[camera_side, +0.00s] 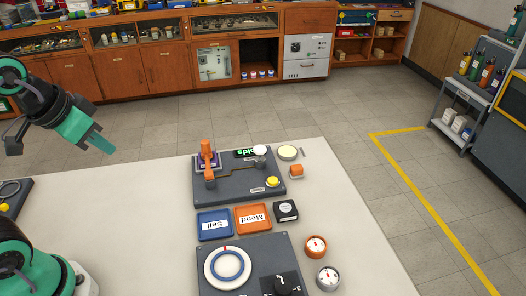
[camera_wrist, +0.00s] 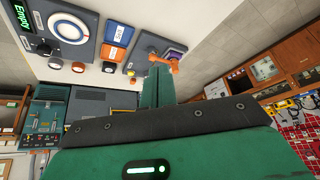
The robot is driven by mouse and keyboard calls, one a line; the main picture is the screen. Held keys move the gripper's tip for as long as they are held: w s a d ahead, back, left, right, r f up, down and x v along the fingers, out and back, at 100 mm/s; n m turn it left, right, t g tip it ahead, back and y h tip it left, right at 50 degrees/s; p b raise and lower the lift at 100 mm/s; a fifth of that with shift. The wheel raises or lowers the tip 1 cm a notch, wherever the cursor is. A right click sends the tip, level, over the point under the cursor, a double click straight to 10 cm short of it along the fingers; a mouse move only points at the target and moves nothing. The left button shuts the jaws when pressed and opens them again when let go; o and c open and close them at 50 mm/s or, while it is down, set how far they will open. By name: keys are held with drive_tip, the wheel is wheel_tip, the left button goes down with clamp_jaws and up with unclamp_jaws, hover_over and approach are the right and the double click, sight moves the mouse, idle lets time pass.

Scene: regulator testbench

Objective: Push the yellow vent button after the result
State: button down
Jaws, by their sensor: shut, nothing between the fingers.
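The yellow vent button (camera_side: 272,181) sits on the right front part of the dark testbench plate (camera_side: 235,195). A regulator with an orange upright part (camera_side: 207,150) stands at the plate's left. Behind the button are a round white-topped part (camera_side: 260,150) and a small display with green letters (camera_side: 245,153), partly hidden, ending in "lds". My gripper (camera_side: 110,149) is shut and empty, raised at the left, well apart from the plate and button. Its shut fingers (camera_wrist: 158,85) also show in the wrist view, covering part of the plate.
In front of the plate lie a blue "Sell" tray (camera_side: 214,236) and an orange "Mend" tray (camera_side: 267,229). A dial panel (camera_side: 268,241) stands at the front. The table's left middle is clear.

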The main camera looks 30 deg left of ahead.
drive_tip(key=w+d+r+m+g, duration=0.1)
drive_tip(key=w+d+r+m, duration=0.25)
drive_tip(key=w+m, duration=0.4)
drive_tip(key=m+g, duration=0.4)
drive_tip(key=m, duration=1.5)
hover_over(272, 180)
wheel_tip(272, 180, down, 11)
drive_tip(key=shift+w+f, duration=0.1)
drive_tip(key=shift+f, duration=0.1)
wheel_tip(272, 180, down, 14)
drive_tip(key=shift+r, duration=0.1)
